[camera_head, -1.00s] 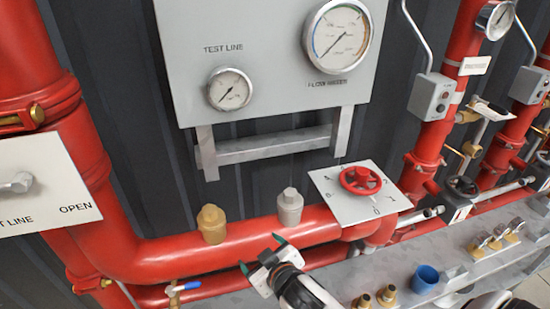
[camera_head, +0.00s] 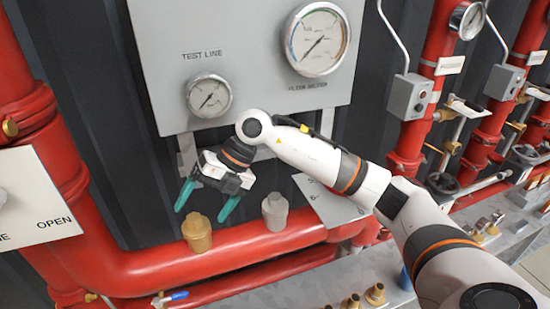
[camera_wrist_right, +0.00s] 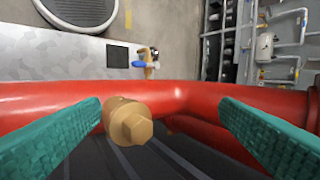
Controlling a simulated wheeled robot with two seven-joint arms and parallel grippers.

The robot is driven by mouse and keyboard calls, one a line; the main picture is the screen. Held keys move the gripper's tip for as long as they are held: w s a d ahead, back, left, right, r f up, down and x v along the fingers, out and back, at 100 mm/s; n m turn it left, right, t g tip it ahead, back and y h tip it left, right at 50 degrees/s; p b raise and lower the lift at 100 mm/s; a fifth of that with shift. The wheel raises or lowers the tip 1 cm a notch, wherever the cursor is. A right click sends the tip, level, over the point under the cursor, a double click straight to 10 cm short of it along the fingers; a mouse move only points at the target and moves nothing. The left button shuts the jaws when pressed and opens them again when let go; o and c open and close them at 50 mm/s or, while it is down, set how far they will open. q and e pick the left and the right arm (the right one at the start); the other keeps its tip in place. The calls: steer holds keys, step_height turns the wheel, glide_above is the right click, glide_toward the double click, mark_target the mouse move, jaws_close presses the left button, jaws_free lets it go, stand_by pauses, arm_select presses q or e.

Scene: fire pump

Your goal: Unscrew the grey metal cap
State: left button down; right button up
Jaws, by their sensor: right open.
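The grey metal cap (camera_head: 275,211) sits upright on the red horizontal pipe in the head view, just right of a brass cap (camera_head: 197,232). My right gripper (camera_head: 207,207) is open, its teal fingers pointing down above and behind the brass cap, to the left of the grey cap. In the right wrist view, the brass cap (camera_wrist_right: 130,122) shows between the open fingers, nearer the left one, and nothing is held. The grey cap does not show in the right wrist view. My left gripper is not in view.
The red pipe (camera_head: 140,270) runs along the front of the dark wall. A gauge panel (camera_head: 250,60) hangs above the caps. A valve plate (camera_head: 325,200) is partly hidden behind my right arm. A blue-handled valve (camera_head: 178,296) is below the pipe.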

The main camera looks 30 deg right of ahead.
steer(key=w+d+r+m+h, duration=0.15)
steer(key=d+h, duration=0.35)
steer(key=d, duration=0.6)
steer(key=m+h, duration=0.2)
steer(key=h, duration=0.1)
glide_toward(276, 197)
steer(key=shift+g, duration=0.3)
steer(key=f+p, duration=0.1)
steer(key=f, duration=0.2)
steer(key=f+p, duration=0.1)
steer(key=f, duration=0.3)
steer(key=f+p, duration=0.1)
steer(key=f, duration=0.2)
steer(key=shift+w+f, duration=0.25)
steer(key=shift+w, duration=0.05)
steer(key=c, duration=1.2)
steer(key=shift+d+f+n+b, duration=0.1)
steer(key=shift+n+b, duration=0.6)
steer(key=shift+n, duration=0.25)
steer(key=n+b, duration=0.1)
steer(key=n, duration=0.2)
steer(key=shift+n, duration=0.6)
